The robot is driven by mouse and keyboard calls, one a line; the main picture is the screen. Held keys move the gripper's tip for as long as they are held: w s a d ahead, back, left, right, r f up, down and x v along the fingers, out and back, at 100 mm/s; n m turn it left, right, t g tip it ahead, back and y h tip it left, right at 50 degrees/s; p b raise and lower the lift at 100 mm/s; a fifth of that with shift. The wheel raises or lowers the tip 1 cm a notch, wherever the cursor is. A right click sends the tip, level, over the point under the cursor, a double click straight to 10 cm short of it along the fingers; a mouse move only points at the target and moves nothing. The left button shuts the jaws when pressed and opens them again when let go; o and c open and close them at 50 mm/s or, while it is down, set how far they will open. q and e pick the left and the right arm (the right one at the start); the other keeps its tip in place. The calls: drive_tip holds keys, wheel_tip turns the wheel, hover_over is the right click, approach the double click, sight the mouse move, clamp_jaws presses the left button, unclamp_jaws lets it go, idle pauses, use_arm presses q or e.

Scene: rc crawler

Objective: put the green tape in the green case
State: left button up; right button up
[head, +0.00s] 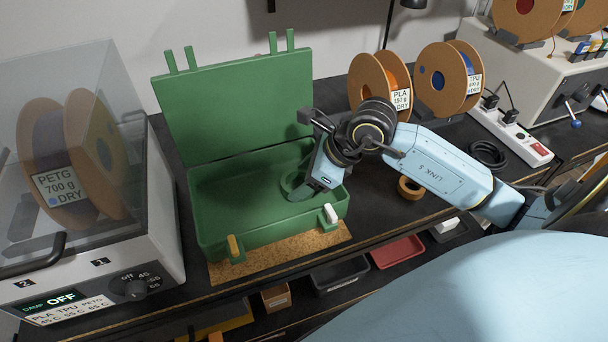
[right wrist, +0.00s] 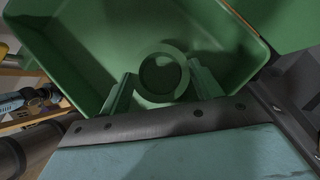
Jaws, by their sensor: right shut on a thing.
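The green case (head: 263,230) stands open on the bench with its lid (head: 238,108) raised at the back. The green tape (head: 291,187) is a ring inside the case's outline, towards its right end. My right gripper (head: 299,190) reaches down over the case and is shut on the tape. In the right wrist view the tape (right wrist: 163,75) sits between the two fingers (right wrist: 152,90), with the green case (right wrist: 75,55) around and beneath it. I cannot tell whether the tape touches the case floor. My left gripper is not in view.
A filament dryer (head: 80,180) stands left of the case. A brown tape roll (head: 411,188) lies right of it. Filament spools (head: 449,78) stand behind, beside a power strip (head: 511,136). A cork mat (head: 285,250) lies under the case. Trays (head: 398,251) sit below the bench edge.

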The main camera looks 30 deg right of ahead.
drive_tip(key=shift+f+b, duration=0.5)
drive_tip(key=shift+f, duration=0.05)
drive_tip(key=o, duration=1.1)
drive_tip(key=shift+o, duration=0.2)
drive_tip(key=shift+r, duration=0.1)
